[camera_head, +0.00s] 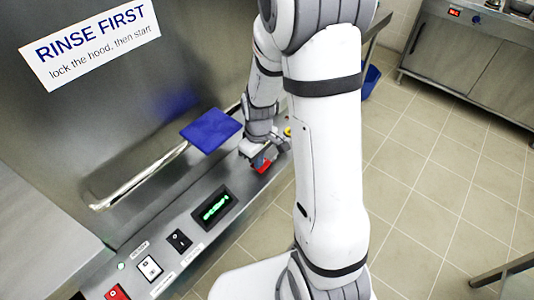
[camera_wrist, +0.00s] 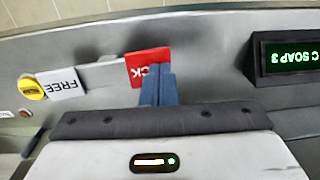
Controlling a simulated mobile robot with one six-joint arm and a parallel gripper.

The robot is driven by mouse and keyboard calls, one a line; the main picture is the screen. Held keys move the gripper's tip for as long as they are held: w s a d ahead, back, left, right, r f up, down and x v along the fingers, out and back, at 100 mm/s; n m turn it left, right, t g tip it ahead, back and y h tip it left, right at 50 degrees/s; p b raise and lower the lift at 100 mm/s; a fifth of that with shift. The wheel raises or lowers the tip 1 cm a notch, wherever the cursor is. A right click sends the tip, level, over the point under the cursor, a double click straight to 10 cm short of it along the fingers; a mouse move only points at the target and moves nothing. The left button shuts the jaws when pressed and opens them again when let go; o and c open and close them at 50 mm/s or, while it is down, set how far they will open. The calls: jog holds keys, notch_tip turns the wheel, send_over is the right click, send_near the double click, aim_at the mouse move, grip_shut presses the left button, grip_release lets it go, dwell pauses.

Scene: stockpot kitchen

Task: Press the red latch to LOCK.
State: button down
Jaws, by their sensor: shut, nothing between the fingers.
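The red latch piece (camera_wrist: 147,59) is on the steel panel in the wrist view, with white letters ending in "CK" partly covered by my fingers. A white label reading FREE (camera_wrist: 63,83) sits to its left, across a light grey strip. My gripper (camera_wrist: 158,78) is shut and empty, its blue fingertips overlapping the lower right part of the red piece; I cannot tell whether they touch it. In the head view my gripper (camera_head: 259,154) is low over the panel, right at the red piece (camera_head: 263,166), which is partly hidden.
A yellow knob (camera_wrist: 29,88) is beside the FREE label. A green display (camera_head: 214,207), black switch (camera_head: 179,240), white switch (camera_head: 149,267) and red switch (camera_head: 117,292) line the panel. A blue pad (camera_head: 211,130) on a steel handle bar (camera_head: 140,180) is close to my wrist.

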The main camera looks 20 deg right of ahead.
jog(key=shift+s+d+f, duration=0.1)
notch_tip(320, 180, up, 8)
jog(key=shift+w, duration=0.2)
dwell(0.4)
dwell(0.4)
